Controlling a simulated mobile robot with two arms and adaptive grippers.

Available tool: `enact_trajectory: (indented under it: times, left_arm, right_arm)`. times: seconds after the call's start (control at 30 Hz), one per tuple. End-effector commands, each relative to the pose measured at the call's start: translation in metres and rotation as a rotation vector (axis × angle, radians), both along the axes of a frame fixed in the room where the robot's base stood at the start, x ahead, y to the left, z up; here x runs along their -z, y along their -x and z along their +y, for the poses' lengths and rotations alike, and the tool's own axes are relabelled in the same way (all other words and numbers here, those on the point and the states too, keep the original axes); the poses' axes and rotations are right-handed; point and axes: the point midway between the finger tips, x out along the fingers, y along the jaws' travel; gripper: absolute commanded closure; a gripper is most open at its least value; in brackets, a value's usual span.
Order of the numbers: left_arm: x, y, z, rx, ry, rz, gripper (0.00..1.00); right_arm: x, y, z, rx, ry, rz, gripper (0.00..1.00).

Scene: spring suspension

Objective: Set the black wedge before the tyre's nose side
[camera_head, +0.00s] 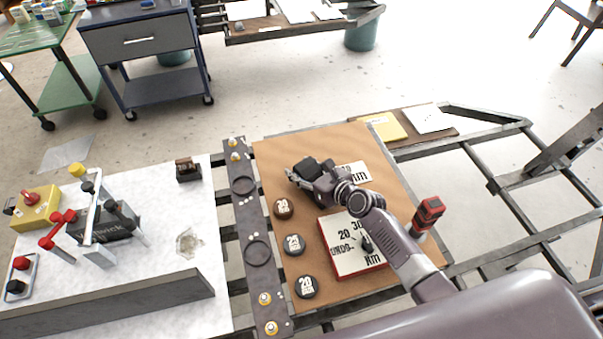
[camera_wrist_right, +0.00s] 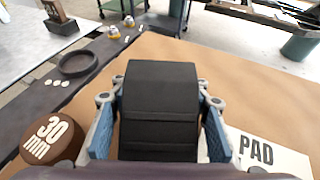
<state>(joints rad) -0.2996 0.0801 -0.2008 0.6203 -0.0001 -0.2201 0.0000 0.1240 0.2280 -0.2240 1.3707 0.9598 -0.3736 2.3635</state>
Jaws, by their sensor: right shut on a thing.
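The black wedge (camera_wrist_right: 160,105) is between the fingers of my right gripper (camera_head: 303,174); in the wrist view its black upper face and a lower ridged front face show. In the head view the wedge (camera_head: 305,166) is a small dark block at the gripper's tip. My right gripper (camera_wrist_right: 158,135) is shut on it, with a blue finger pad on each side. It is over the brown board (camera_head: 285,145), near a white card reading PAD (camera_wrist_right: 265,152). I cannot tell if the wedge touches the board. I cannot make out a tyre. My left gripper is not in view.
Round pucks, one marked 30 mm (camera_head: 284,208), line the board's left side. A red-edged sign (camera_head: 340,255) and a red-black device (camera_head: 428,213) stand nearer. A dark rail (camera_head: 247,215) with round recesses separates the board from a white table (camera_head: 150,190) with levers.

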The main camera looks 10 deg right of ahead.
Motion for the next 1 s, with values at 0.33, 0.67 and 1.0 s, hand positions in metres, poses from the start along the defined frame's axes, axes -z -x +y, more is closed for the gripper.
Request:
enact_trajectory:
  times: [0.33, 0.67, 1.0]
  left_arm:
    - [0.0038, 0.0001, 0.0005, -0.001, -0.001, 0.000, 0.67]
    - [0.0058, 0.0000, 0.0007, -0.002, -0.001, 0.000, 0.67]
    - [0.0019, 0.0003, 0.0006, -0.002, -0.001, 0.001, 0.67]
  right_arm:
    - [0.0053, -0.0015, -0.0003, 0.001, -0.001, -0.005, 1.00]
    - [0.0098, -0.0004, -0.0004, 0.001, 0.001, -0.001, 0.39]
    - [0.0053, 0.0015, -0.0013, 0.001, 0.001, -0.001, 0.39]
